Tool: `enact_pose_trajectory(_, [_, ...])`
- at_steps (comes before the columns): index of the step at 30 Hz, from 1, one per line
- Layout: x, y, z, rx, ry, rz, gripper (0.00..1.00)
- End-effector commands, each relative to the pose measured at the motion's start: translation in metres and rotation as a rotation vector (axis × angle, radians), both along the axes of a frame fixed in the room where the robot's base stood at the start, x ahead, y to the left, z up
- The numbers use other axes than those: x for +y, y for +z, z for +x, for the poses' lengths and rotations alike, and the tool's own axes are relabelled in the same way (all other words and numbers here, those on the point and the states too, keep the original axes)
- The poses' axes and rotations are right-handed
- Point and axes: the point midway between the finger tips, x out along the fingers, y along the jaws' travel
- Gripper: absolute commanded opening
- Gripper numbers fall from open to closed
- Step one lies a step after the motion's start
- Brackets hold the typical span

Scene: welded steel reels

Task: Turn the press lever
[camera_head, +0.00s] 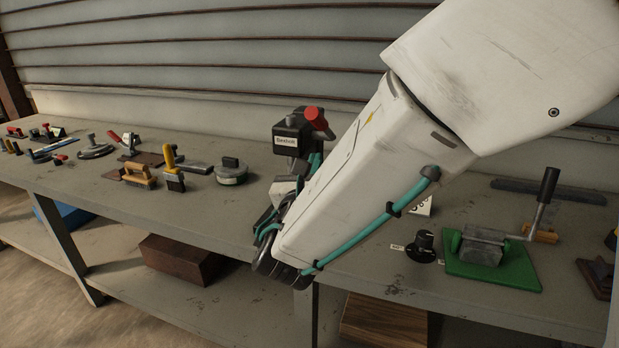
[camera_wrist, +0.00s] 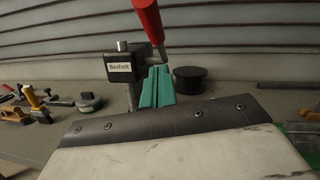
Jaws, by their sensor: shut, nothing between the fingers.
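A dark press head (camera_head: 291,140) with a white label stands at the bench's middle, partly hidden behind my arm. The wrist view shows the same labelled head (camera_wrist: 122,66) and the red grip (camera_wrist: 148,20) rising from a metal rod. My gripper (camera_wrist: 157,80) shows there as teal fingers, shut and empty. Their tips are just below the rod, right of the head; I cannot tell whether they touch it. In the head view a little teal finger (camera_head: 315,162) shows beside the press.
At right, a green-based device (camera_head: 492,262) has a crank with a black handle, and a black knob (camera_head: 425,245) stands beside it. Brushes (camera_head: 138,175) and other tools lie on the left. A round black object (camera_wrist: 189,79) is behind my fingers. Brown blocks (camera_head: 180,259) sit on the lower shelf.

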Motion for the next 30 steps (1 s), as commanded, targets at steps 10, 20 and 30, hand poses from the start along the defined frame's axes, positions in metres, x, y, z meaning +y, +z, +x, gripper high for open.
enact_pose_trajectory(10, [-0.004, 0.032, 0.039, -0.001, 0.0, 0.003, 0.0])
enact_pose_trajectory(20, [-0.004, 0.037, 0.043, 0.001, 0.0, 0.001, 0.0])
enact_pose_trajectory(30, [0.006, 0.043, 0.041, 0.021, 0.014, 0.013, 0.0])
